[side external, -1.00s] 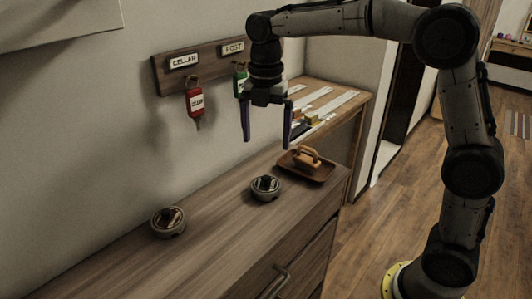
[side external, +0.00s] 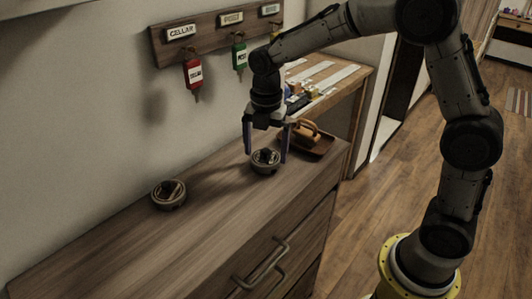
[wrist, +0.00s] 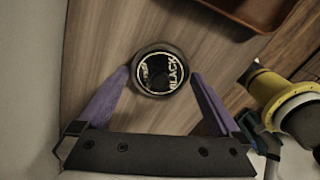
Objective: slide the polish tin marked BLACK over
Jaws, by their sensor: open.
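The polish tin marked BLACK (wrist: 160,73) is round and dark, and its lettering is readable in the wrist view. In the side view this tin (side external: 265,161) sits on the wooden dresser top (side external: 205,235). My gripper (side external: 266,157) is open and low over the dresser, with one finger on each side of the tin. In the wrist view the purple fingers of my gripper (wrist: 160,76) flank the tin's near part; whether they touch it I cannot tell. A second round tin (side external: 168,195) stands farther left, its marking unreadable.
A brown tray (side external: 318,147) with a wooden-handled brush (side external: 304,131) lies just beyond the BLACK tin. A key rack (side external: 215,32) with tagged keys hangs on the wall above. The dresser top between the two tins is clear.

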